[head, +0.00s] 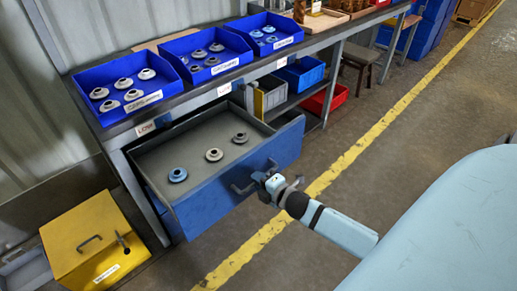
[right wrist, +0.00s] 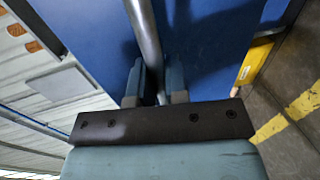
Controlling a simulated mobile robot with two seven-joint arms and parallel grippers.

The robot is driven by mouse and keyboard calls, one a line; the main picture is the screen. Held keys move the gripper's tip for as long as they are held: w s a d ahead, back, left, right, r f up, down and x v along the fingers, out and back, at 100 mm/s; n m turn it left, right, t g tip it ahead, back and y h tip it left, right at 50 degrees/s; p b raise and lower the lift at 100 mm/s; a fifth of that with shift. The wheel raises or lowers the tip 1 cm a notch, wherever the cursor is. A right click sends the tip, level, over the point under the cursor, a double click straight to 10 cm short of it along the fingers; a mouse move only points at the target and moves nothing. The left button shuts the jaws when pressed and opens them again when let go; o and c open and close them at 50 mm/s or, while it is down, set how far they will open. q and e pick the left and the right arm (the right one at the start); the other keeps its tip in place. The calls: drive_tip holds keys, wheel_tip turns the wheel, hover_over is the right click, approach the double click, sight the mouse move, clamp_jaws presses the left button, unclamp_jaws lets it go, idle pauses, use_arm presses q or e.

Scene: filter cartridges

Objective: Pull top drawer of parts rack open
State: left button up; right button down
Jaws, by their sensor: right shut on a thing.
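The top drawer (head: 240,174) of the parts rack (head: 118,133) is pulled out, with its blue front facing me and its grey inside showing. Inside it lie two grey caps and one blue cap (head: 177,175). My right gripper (head: 264,184) is at the drawer's handle (head: 243,188). In the right wrist view the fingers (right wrist: 155,88) are shut around the metal handle bar (right wrist: 146,40), with the blue drawer front (right wrist: 205,45) behind. My left gripper is not in view.
Blue bins (head: 123,88) of caps stand on the rack's top. A yellow box (head: 92,243) stands on the floor at left. A red bin (head: 326,99) and a blue crate (head: 301,72) sit under the bench. The floor beside the yellow line (head: 345,160) is clear.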

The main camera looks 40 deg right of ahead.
drive_tip(key=c, duration=1.1)
unclamp_jaws()
drive_tip(key=shift+c, duration=0.2)
drive_tip(key=shift+s, duration=0.35)
use_arm(q)
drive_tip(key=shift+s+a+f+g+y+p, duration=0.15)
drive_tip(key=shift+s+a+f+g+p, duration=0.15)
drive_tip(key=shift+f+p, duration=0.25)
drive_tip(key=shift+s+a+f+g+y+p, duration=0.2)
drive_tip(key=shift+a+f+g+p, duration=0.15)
drive_tip(key=shift+p, duration=0.35)
use_arm(e)
drive_tip(key=v, duration=1.3)
drive_tip(key=shift+r, duration=0.15)
